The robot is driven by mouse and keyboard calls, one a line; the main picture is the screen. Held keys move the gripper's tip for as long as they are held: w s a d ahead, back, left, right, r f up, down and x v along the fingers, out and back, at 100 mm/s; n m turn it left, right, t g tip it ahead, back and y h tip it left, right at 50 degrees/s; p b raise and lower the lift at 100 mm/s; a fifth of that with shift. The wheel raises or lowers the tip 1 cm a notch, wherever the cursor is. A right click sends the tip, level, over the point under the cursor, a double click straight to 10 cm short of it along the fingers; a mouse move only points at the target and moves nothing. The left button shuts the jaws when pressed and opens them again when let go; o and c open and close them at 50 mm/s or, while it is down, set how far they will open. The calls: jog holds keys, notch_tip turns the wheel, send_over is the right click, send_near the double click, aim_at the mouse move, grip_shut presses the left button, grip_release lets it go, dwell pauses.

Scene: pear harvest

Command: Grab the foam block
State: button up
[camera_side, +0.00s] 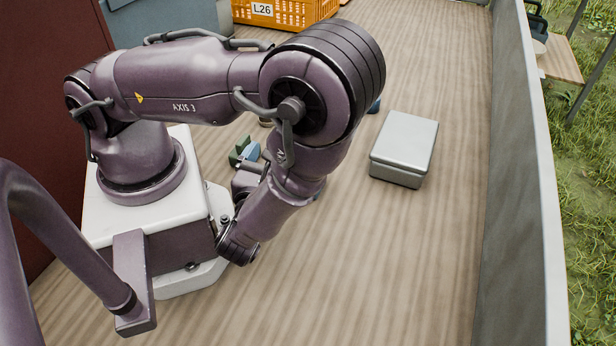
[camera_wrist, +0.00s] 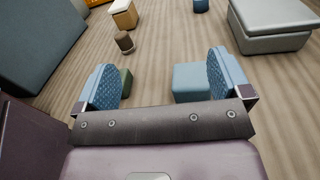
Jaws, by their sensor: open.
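No label marks the foam block; the plain pale blue block (camera_wrist: 190,80) and a dark green block (camera_wrist: 126,82) are both near my gripper (camera_wrist: 162,78), and I cannot tell for sure which is foam. In the wrist view my gripper is open, with blue ribbed finger pads and nothing held between them. The pale blue block shows beside the right finger, which hides part of it. The green block is mostly hidden by the left finger. In the side view the green block (camera_side: 238,150) shows low beside my base, and my arm covers much of the gripper.
A grey lidded box (camera_side: 404,145) stands on open wooden floor to the right. A brown cylinder (camera_wrist: 124,41), a tan box with a pale top (camera_wrist: 124,14) and a dark blue object (camera_wrist: 201,5) stand farther off. An orange crate (camera_side: 285,12) is at the back. A grey wall (camera_side: 508,170) bounds the right.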

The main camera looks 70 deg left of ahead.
jog(key=shift+t+h, duration=0.6)
jog(key=shift+t, duration=0.3)
jog(key=f, duration=0.2)
jog(key=w+d+f, duration=0.1)
jog(key=f, duration=0.4)
jog(key=shift+w+d+f, duration=0.2)
jog(key=shift+w+f, duration=0.05)
jog(key=shift+w, duration=0.05)
jog(key=x, duration=0.7)
jog(key=shift+w+a, duration=0.2)
jog(key=shift+w, duration=0.05)
jog(key=shift+f, duration=0.1)
jog(key=c, duration=1)
